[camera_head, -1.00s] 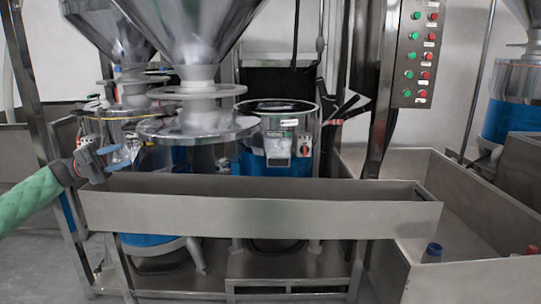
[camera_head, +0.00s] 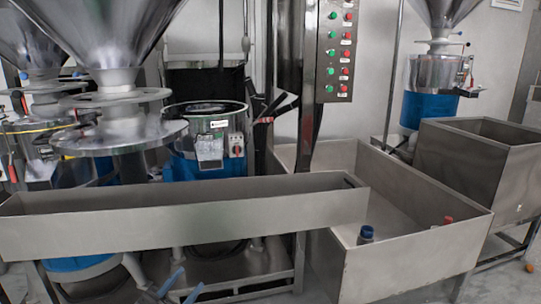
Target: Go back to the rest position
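My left gripper (camera_head: 186,284) shows at the bottom edge of the head view, left of the middle. Only its two bluish fingers are in the picture; they stand apart with nothing visible between them. The rest of the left arm is below the frame. The fingers appear in front of and below the long steel trough (camera_head: 190,222); I cannot tell how far they are from it. My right gripper is out of view.
A steel bin (camera_head: 415,255) at the right holds a blue-capped bottle (camera_head: 366,236) and a red-capped one (camera_head: 447,221). A blue-banded grinder (camera_head: 205,165) stands behind the trough. A button panel (camera_head: 335,50) is on a post. Another bin (camera_head: 470,165) stands far right.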

